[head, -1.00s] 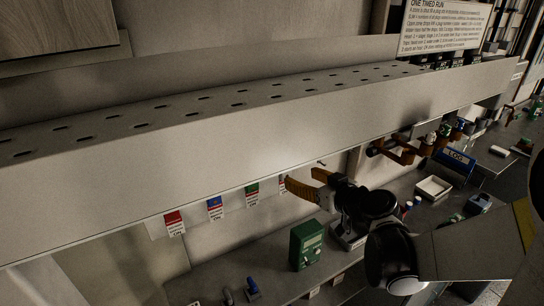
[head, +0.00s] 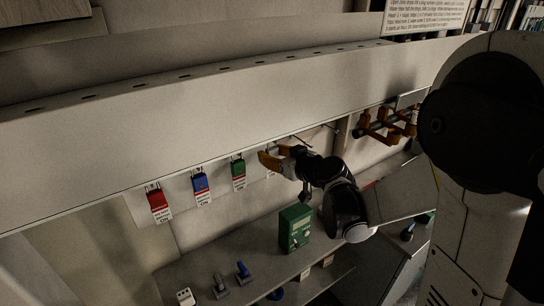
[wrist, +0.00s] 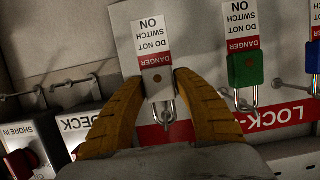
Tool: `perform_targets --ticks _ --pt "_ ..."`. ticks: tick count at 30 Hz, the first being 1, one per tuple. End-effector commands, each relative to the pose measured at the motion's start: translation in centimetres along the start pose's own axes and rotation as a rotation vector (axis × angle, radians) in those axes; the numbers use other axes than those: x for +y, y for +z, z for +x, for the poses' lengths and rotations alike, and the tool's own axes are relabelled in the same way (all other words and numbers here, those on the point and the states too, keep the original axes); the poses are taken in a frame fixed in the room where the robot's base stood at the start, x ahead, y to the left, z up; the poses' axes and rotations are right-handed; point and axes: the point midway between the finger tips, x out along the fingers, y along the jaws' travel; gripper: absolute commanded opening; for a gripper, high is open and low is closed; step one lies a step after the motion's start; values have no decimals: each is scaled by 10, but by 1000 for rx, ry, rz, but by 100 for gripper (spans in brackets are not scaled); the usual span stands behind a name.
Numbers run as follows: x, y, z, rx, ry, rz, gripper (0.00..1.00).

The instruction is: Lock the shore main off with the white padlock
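The white padlock (wrist: 158,84) hangs on the lock board, in front of a "DANGER DO NOT SWITCH ON" tag (wrist: 153,40). It looks upside down in the wrist view, with its metal shackle (wrist: 165,110) below the body. My gripper (wrist: 160,77) has one orange finger on each side of the padlock body, very close to it. I cannot tell whether both fingers press on it. In the head view my gripper (head: 274,155) is at the board and mostly hides this padlock. A box labelled "SHORE IN" (wrist: 20,140) with a red knob (wrist: 22,162) shows at lower left in the wrist view.
Green (head: 238,169), blue (head: 200,183) and red (head: 157,199) padlocks hang left of my gripper in the head view. A long pale duct (head: 180,130) runs just above. A green box (head: 296,228) stands on the bench below. Metal hooks (wrist: 72,81) stick out beside the board.

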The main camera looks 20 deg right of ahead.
Motion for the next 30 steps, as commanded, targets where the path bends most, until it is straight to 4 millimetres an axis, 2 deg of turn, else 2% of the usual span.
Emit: perform_targets --ticks 1,3,16,22,26,30 --pt "0 0 0 0 0 0 18" --pt "0 0 0 0 0 0 0" --pt "0 -1 -1 0 0 0 0" --pt "0 -18 -6 0 0 0 0" --pt "1 -8 -30 0 3 2 0" --pt "2 3 -66 0 5 2 0"
